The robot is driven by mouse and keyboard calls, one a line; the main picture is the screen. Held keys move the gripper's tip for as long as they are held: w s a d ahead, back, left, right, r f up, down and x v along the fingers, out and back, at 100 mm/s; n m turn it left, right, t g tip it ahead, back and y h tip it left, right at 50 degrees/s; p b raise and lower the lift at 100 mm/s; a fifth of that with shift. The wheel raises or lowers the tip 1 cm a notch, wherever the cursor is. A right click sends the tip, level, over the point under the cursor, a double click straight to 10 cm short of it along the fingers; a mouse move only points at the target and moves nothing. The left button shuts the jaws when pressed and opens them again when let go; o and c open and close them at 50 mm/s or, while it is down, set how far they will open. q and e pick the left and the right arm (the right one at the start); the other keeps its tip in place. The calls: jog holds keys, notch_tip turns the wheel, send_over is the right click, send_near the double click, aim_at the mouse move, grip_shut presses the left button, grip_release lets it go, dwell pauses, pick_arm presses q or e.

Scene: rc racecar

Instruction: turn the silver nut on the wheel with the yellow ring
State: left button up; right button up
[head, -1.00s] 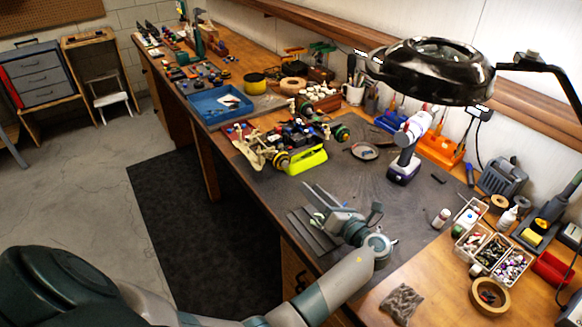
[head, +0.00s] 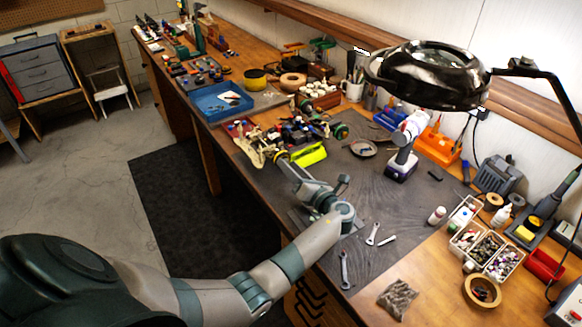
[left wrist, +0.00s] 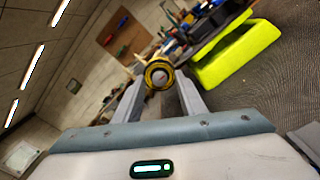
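The wheel with the yellow ring (left wrist: 159,70) faces the left wrist camera, with a small silvery nut (left wrist: 158,78) at its centre. In the head view the wheel (head: 282,158) is at the near end of the race car chassis (head: 298,133), partly hidden by my gripper. My left gripper (head: 285,166) reaches over the mat toward this wheel. In the left wrist view its two fingers (left wrist: 158,88) are apart, one on each side of the wheel, with nothing clearly held. I cannot tell whether the fingertips touch it. My right gripper is in neither view.
A bright yellow-green stand (left wrist: 238,58) is close right of the fingers. A blue tray (head: 221,101) is farther back; a lamp (head: 428,75) hangs at the right.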

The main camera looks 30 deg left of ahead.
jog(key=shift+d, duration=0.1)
pick_arm(q)
grip_shut()
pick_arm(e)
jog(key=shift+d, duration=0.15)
